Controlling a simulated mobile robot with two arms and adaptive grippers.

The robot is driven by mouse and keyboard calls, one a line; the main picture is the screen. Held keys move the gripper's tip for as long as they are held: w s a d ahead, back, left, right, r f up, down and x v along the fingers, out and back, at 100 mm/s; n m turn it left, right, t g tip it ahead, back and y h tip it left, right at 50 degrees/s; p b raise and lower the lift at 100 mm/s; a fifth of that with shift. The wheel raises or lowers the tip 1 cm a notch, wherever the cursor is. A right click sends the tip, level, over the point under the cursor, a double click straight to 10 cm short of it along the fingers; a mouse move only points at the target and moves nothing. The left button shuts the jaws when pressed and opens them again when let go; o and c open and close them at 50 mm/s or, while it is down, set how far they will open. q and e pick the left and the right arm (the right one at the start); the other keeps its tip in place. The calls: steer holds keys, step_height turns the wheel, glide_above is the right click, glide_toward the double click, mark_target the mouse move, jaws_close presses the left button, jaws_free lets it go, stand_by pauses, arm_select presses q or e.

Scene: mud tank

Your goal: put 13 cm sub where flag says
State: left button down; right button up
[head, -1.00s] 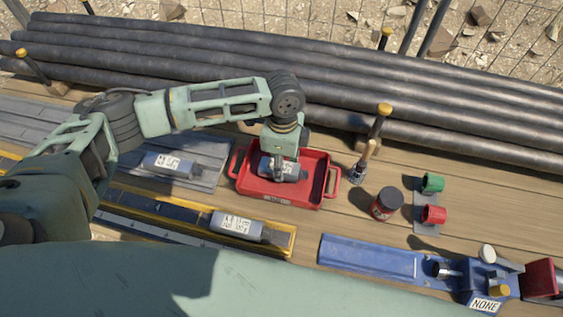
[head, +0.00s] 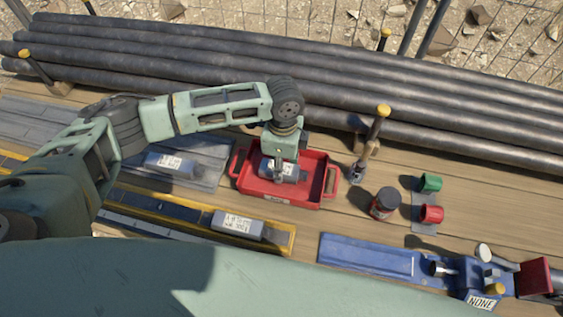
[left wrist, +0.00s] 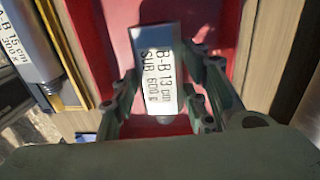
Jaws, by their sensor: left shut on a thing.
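The 13 cm sub (left wrist: 160,75), a grey block with a white label reading "B-B 13 cm SUB 600 g", lies in the red tray (head: 242,187). My left gripper (left wrist: 160,112) is shut on it, with a finger on each side. In the head view the gripper (head: 285,175) reaches down into the tray and partly covers the sub (head: 267,167). A white sign reading "NONE" (head: 482,302) is on the blue fixture (head: 365,257) at the lower right. My right gripper is not in view.
A yellow channel (head: 284,243) holds another sub (head: 238,226), labelled A-B 15 cm in the wrist view (left wrist: 22,45). A grey rack (head: 205,178) holds one too. Pipes (head: 300,70) lie behind.

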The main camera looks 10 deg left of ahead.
arm_select(q)
steer(key=c, duration=0.6)
jaws_free()
step_height(320, 180, up, 7)
steer(key=p, duration=0.8)
steer(key=shift+r, duration=0.1)
stand_by(0.4)
